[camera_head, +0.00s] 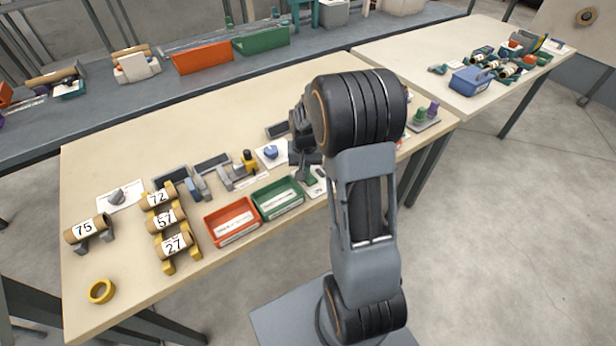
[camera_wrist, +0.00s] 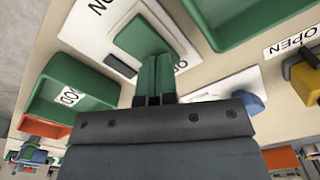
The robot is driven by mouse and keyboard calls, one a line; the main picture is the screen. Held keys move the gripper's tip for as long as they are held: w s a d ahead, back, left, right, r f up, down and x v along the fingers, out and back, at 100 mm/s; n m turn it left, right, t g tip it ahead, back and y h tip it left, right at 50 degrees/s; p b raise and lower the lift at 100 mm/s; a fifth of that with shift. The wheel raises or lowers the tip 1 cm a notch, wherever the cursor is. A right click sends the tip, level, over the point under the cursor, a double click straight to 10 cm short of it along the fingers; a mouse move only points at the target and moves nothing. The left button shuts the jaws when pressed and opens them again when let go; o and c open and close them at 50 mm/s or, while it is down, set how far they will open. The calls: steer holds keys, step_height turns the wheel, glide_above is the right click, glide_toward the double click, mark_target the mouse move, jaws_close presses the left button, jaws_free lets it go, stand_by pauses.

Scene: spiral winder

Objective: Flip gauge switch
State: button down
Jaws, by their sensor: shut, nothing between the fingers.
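A green switch (camera_wrist: 143,38) stands on a white plate (camera_wrist: 104,32) with partly visible dark lettering that looks like ON and OFF. In the head view the switch (camera_head: 311,181) is small and partly hidden below my gripper (camera_head: 306,172), near the table's front edge. My gripper (camera_wrist: 155,72) is shut and empty. In the wrist view its narrow fingers point at the near edge of the switch and overlap it in the picture. I cannot tell whether they touch it.
A green tray (camera_head: 278,198) and an orange tray (camera_head: 232,220) lie left of the switch. A blue knob (camera_head: 271,152) and a yellow clamp (camera_head: 249,161) stand behind them. A rack (camera_head: 169,267) with numbered rolls stands further left.

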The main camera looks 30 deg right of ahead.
steer(key=shift+r+p, duration=2.5)
steer(key=shift+r, duration=0.95)
steer(key=shift+s+f, duration=0.1)
steer(key=shift+s, duration=0.05)
steer(key=s+a+r+n+t, duration=0.2)
steer(key=s+a+r, duration=0.2)
steer(key=s+r, duration=0.2)
steer(key=s+a+r+n+t, duration=0.1)
steer(key=s+a+r+n, duration=0.1)
steer(key=s+a+r, duration=0.3)
steer(key=s+r, duration=0.2)
steer(key=s, duration=0.2)
steer(key=shift+s+a+r+n+t, duration=0.2)
steer(key=shift+s+a+n+t, duration=0.1)
steer(key=shift+s+t, duration=0.1)
